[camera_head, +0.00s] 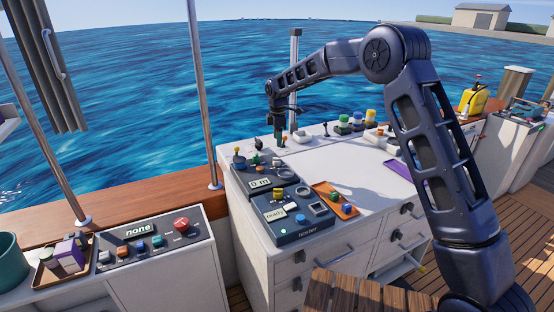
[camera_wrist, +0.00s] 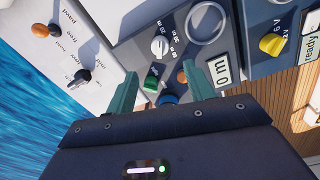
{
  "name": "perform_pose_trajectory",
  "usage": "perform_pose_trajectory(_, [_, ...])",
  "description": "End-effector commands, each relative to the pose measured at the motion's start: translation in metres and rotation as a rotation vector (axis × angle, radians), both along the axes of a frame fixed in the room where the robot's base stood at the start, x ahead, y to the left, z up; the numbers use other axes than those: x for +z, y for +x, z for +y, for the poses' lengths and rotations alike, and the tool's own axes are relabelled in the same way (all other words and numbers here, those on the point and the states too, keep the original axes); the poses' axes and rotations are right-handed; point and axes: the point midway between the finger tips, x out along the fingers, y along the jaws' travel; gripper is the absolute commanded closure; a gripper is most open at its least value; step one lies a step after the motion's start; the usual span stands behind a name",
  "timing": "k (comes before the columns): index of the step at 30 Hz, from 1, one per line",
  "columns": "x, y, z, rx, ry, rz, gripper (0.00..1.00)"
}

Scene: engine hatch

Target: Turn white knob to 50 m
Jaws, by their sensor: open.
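The white knob (camera_wrist: 159,46) sits on a dark grey panel (camera_wrist: 130,53) in the wrist view, with small metre markings to its right, too small to read surely. The panel's display (camera_wrist: 222,70) reads 0 m; it also shows in the head view (camera_head: 260,183). My gripper (camera_wrist: 160,74) is open and empty, its two teal fingers apart. The white knob lies just beyond the fingertips, apart from them. In the head view my gripper (camera_head: 284,113) hangs above the back of the console. The knob's pointer direction is hard to tell.
Close to the fingers are a green knob (camera_wrist: 151,80), an orange control (camera_wrist: 182,76) and a blue knob (camera_wrist: 168,98). A large round ring (camera_wrist: 206,23) is beside the white knob. A second panel (camera_wrist: 268,62) with a yellow knob (camera_wrist: 272,44) reads ready.

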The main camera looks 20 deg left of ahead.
Motion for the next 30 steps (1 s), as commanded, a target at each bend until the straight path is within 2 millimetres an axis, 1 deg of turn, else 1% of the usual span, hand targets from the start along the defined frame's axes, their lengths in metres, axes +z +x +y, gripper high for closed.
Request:
perform_pose_trajectory(5, [-0.012,-0.001,0.003,0.007,-0.001,0.002,0.47])
perform_pose_trajectory(8, [-0.026,0.0,0.003,0.006,-0.002,0.002,0.47])
perform_pose_trajectory(15, [-0.067,0.002,0.003,0.006,-0.003,0.002,0.47])
perform_pose_trajectory(21, [-0.094,0.003,0.004,0.004,-0.001,0.002,0.47])
perform_pose_trajectory(24, [-0.102,0.004,0.004,0.004,-0.001,0.002,0.47])
perform_pose_trajectory(30, [-0.108,0.004,0.004,0.004,0.0,0.0,0.47])
